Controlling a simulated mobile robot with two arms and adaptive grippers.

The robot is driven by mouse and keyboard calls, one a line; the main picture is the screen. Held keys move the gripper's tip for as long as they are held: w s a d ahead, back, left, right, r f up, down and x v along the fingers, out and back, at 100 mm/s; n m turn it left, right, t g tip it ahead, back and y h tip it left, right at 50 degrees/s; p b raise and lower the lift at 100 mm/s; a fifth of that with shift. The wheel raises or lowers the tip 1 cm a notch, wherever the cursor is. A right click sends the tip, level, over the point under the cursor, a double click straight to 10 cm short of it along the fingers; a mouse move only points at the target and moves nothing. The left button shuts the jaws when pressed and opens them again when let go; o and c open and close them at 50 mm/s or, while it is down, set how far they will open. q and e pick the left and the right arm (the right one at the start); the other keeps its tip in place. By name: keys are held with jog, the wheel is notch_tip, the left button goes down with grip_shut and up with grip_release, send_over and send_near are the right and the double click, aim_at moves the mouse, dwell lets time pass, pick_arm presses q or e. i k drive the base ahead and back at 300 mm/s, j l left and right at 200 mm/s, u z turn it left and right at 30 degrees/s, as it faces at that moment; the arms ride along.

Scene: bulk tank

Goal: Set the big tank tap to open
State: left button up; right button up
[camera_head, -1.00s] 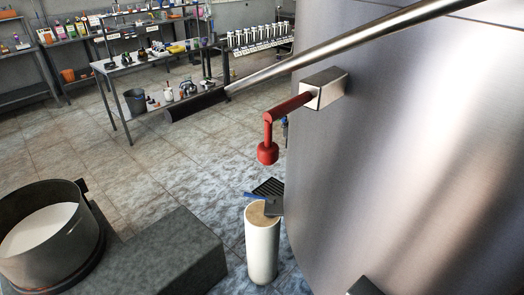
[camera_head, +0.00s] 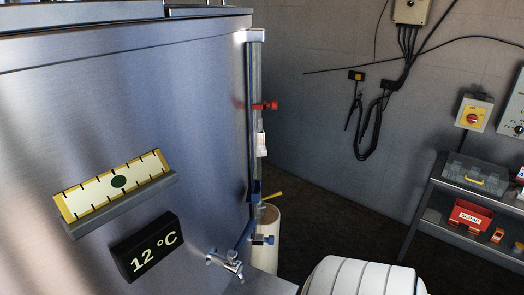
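The big steel tank (camera_head: 150,90) fills the left half of the view. A small chrome tap (camera_head: 228,262) sticks out low on its front, near the bottom edge. A red-handled fitting (camera_head: 266,106) sits on the upright tube at the tank's right edge. A small valve with a blue part (camera_head: 262,239) is low beside that tube. I cannot tell which of these is the big tank tap, nor whether any is open or shut. Neither of my grippers shows in this view.
A yellow gauge strip (camera_head: 117,182) and a black 12 °C display (camera_head: 146,246) are on the tank. A pale cylinder (camera_head: 267,220) stands behind the blue valve. A white ribbed rounded shape (camera_head: 365,276) is at the bottom. A shelf (camera_head: 455,240) with boxes stands right; dark floor lies between.

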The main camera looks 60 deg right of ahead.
aim_at(231, 254)
jog(key=z, duration=1.75)
